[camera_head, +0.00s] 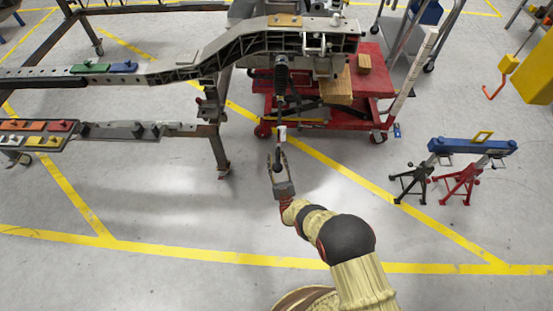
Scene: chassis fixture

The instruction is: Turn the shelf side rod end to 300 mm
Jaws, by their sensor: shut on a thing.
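The chassis rail (240,48) runs across the top of the view, dark and ribbed along its side. A dark coil-over strut (281,75) hangs beneath it, with a thin dark rod (279,108) below. A small pale piece (282,131) is at the rod's lower end; I take it for the rod end. My gripper (280,146) reaches up from below and is shut on this piece. The fingers hide part of it, and its exact angle is too small to tell. No length reading is legible.
A red lift cart (370,85) with wooden blocks (364,63) stands right behind the rod. A pale upright bar (412,75) leans at its right. A fixture leg (222,150) stands left. Black and red stands (463,182) are at right. Front floor is clear.

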